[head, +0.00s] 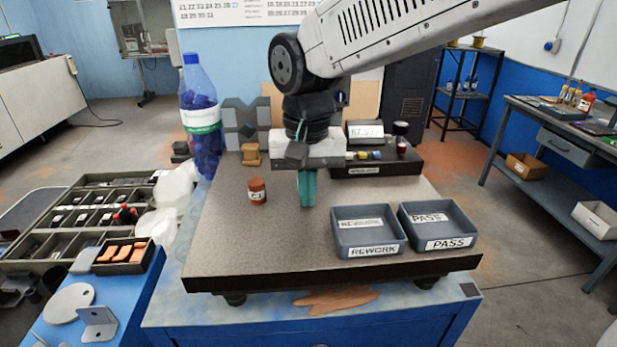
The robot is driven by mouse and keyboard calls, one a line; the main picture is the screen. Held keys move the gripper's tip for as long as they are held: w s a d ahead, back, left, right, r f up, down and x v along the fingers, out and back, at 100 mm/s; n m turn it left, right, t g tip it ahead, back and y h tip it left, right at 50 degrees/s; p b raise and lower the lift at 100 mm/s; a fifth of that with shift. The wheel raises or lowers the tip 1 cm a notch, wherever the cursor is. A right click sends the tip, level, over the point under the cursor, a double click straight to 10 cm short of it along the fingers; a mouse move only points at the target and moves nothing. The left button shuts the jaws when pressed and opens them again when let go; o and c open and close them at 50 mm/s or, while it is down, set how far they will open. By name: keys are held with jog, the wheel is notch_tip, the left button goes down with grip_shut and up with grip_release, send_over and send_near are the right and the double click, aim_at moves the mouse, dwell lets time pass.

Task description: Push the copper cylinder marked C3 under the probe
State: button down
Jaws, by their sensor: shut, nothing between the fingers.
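A copper cylinder (257,191) stands upright on the left part of the dark plate (290,255). It has a white label whose marking is too small to read surely. My gripper (307,200) points down, its teal fingers shut and empty, to the right of the cylinder and apart from it. A black instrument (375,168) with a display (365,130) stands at the plate's back right. My arm hides part of this area.
REWORK tray (370,251) and PASS tray (448,244) sit at the plate's front right. A brass-coloured block (250,154), grey V-shaped blocks (239,125) and a blue bottle (200,120) stand at the back left. The plate's front left is clear.

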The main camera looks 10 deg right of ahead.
jog(key=shift+w, duration=1)
jog(key=w, duration=0.7)
jog(key=shift+d, duration=0.2)
jog(key=shift+s, duration=0.1)
